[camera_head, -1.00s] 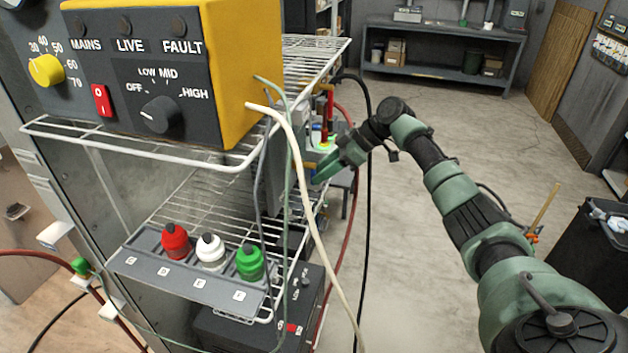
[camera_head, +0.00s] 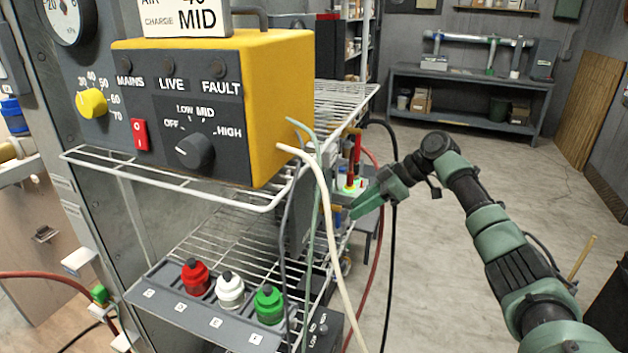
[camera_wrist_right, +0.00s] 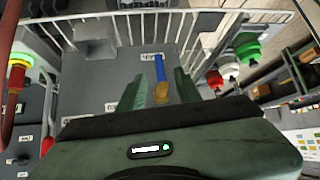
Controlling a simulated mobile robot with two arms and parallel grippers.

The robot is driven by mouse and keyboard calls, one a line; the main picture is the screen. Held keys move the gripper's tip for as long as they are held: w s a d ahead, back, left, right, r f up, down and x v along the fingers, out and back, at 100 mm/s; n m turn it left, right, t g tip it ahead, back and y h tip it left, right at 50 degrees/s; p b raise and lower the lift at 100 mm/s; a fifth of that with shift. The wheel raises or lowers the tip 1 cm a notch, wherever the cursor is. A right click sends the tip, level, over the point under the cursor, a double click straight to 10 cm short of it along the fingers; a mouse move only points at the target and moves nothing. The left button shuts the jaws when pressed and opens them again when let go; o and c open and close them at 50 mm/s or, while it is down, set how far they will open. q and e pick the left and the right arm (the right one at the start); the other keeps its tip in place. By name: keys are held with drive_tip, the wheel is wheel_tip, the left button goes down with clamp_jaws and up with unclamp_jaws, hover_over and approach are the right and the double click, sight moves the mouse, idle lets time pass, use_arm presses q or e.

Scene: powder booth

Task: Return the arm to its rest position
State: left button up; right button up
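My right arm (camera_head: 490,220) reaches in from the lower right of the head view, bent at a dark joint. Its green right gripper (camera_head: 362,208) is beside the right side of the wire rack, at its lower shelf. In the right wrist view the two green fingers of the right gripper (camera_wrist_right: 158,90) stand apart. A blue lever with a brass-coloured end (camera_wrist_right: 160,78) shows between or beyond them, in front of a grey panel. I see no finger touching it, but the depth is hard to judge. My left gripper is not in view.
A yellow control box (camera_head: 272,105) stands on the upper wire shelf (camera_head: 180,180). Red, white and green capped bottles sit in a grey holder (camera_head: 200,318) below. Hoses and cables (camera_head: 325,220) hang close to the gripper. Open floor (camera_head: 425,290) lies right of the rack.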

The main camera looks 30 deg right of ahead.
drive_tip(key=shift+f, duration=0.1)
wheel_tip(320, 180, down, 23)
drive_tip(key=s+m+h, duration=0.1)
drive_tip(key=m+h, duration=0.2)
drive_tip(key=m, duration=0.1)
drive_tip(key=s+a+f+m+g+h, duration=0.1)
drive_tip(key=s+f+m+h, duration=0.1)
drive_tip(key=s+f, duration=0.65)
drive_tip(key=s+a+f+m+g+h, duration=0.15)
drive_tip(key=s+f, duration=0.25)
drive_tip(key=f, duration=0.9)
drive_tip(key=s+a+f+g+h, duration=0.1)
drive_tip(key=s+a+f, duration=0.3)
drive_tip(key=s+f, duration=0.5)
drive_tip(key=s+a+f, duration=0.3)
drive_tip(key=s+f, duration=0.4)
drive_tip(key=s, duration=0.4)
drive_tip(key=s+a+f, duration=0.2)
drive_tip(key=s+a, duration=0.3)
drive_tip(key=s, duration=0.5)
drive_tip(key=s+a+f, duration=0.2)
drive_tip(key=s+a, duration=0.3)
drive_tip(key=s, duration=0.5)
drive_tip(key=shift+s+a+f+g, duration=0.3)
drive_tip(key=shift+s+a+g, duration=0.1)
drive_tip(key=shift+g, duration=0.05)
